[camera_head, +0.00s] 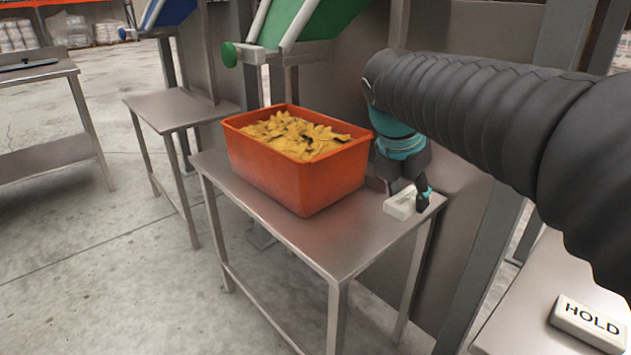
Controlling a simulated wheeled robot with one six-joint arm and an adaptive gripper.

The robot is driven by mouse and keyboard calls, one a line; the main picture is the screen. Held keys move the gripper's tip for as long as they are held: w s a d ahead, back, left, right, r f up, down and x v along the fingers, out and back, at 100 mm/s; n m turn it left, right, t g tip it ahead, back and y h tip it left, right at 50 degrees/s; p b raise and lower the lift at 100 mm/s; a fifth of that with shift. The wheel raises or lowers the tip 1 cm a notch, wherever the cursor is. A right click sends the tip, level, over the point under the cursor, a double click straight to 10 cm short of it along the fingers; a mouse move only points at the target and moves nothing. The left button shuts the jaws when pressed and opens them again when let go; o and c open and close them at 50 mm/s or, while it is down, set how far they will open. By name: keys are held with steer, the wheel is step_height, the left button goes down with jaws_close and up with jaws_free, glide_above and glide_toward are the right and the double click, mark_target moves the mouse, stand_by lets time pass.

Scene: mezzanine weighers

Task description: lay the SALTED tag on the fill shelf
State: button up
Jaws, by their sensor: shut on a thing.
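My gripper (408,190) is at the right end of the steel shelf (335,245) under the green chute. It is shut on a small white tag (400,204), which is at or just above the shelf top; I cannot tell whether it touches. No lettering on this tag is readable from here. An orange crate (300,188) full of yellow chips stands on the same shelf, just left of the tag and apart from it.
A white HOLD tag (588,324) lies on another steel surface (530,300) at the lower right. A second, empty shelf (175,108) stands to the left under a blue chute (168,12). The front of the crate's shelf is clear.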

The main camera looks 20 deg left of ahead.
glide_above(354, 228)
steer(key=s, duration=0.1)
steer(key=f, duration=0.6)
steer(key=shift+s+a+f+b, duration=0.15)
steer(key=shift+a+f+b, duration=0.15)
steer(key=shift+a+f, duration=0.1)
steer(key=shift+d+f+b, duration=0.1)
steer(key=shift+f+b, duration=0.3)
steer(key=shift+f, duration=1.55)
steer(key=o, duration=1.1)
steer(key=shift+f, duration=0.15)
steer(key=p+v, duration=0.2)
steer(key=v, duration=1)
